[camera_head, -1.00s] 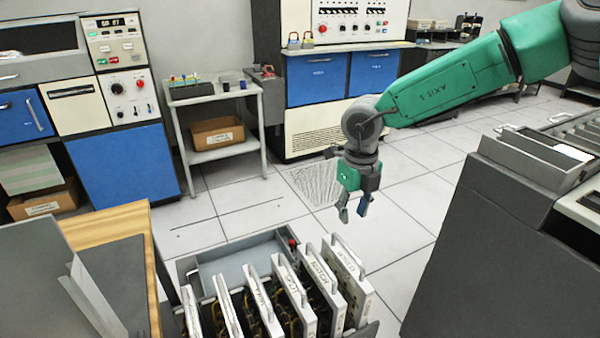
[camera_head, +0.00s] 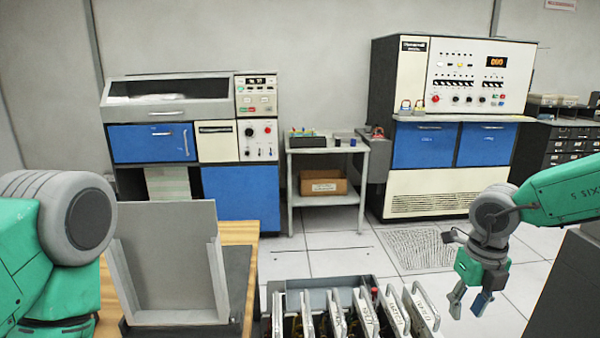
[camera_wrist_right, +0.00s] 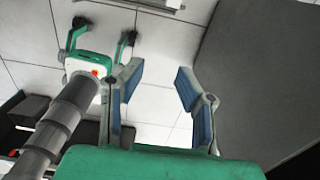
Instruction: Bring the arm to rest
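My right arm (camera_head: 565,195) is green and grey and comes in from the right in the head view. Its right gripper (camera_head: 468,303) points down in the air, to the right of the rack of boards, with its fingertips apart and nothing between them. In the right wrist view the right gripper (camera_wrist_right: 158,90) is open, with blue-grey pads and bare floor tiles between them. A green and grey part of my left arm (camera_head: 50,230) fills the left edge of the head view. My left gripper is not in the head view.
A rack with several upright boards (camera_head: 390,312) stands at the bottom centre. A wooden table (camera_head: 240,235) with a grey holder (camera_head: 170,260) is at left. A dark cabinet (camera_head: 575,290) is close on the right. Consoles (camera_head: 445,120) and a small cart (camera_head: 328,198) stand at the back wall.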

